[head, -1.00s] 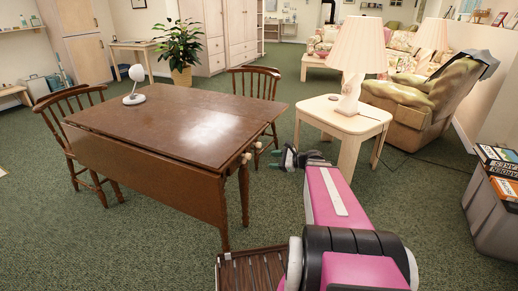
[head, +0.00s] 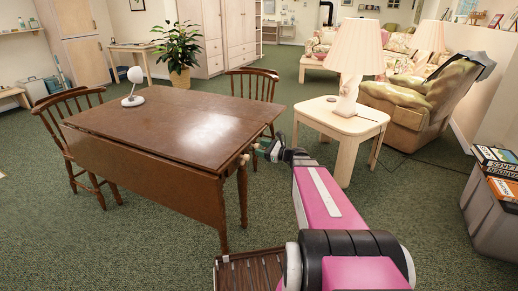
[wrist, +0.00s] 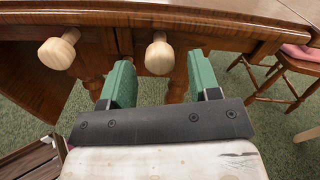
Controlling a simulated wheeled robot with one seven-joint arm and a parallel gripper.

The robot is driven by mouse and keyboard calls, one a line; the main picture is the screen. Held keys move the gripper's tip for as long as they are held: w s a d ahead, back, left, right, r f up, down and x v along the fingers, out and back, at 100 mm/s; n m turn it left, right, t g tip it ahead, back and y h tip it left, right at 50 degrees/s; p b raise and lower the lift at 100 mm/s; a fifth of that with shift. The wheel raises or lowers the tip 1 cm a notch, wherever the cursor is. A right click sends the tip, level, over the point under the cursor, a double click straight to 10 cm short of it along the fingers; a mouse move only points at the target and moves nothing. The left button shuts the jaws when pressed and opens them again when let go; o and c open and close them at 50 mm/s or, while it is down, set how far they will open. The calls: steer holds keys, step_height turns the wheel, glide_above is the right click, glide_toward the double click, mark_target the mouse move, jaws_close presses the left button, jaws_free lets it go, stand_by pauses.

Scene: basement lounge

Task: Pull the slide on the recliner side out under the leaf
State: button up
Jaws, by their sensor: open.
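The brown wooden drop-leaf table (head: 190,120) has its near leaf (head: 150,185) hanging down. Two pale round slide knobs show at its right end; in the wrist view they are the left knob (wrist: 60,50) and the right knob (wrist: 159,55). The right one is the farther from my head camera, toward the recliner's side. My gripper (head: 264,150) is at this table end, green fingers pointing at it. In the wrist view my open gripper (wrist: 160,72) has a fingertip on each side of the right knob, with gaps visible. The slide bodies are hidden behind the table end.
A side table (head: 340,118) with a lamp (head: 355,50) stands just right of my gripper, and the recliner (head: 410,105) is behind it. A chair (head: 252,85) stands at the table's far side. Green carpet is free in front.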

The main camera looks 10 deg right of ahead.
steer(key=shift+x, duration=0.9)
jaws_close()
steer(key=w+d, duration=0.9)
steer(key=w, duration=0.3)
steer(key=shift+w, duration=0.25)
steer(key=shift+d, duration=0.15)
jaws_free()
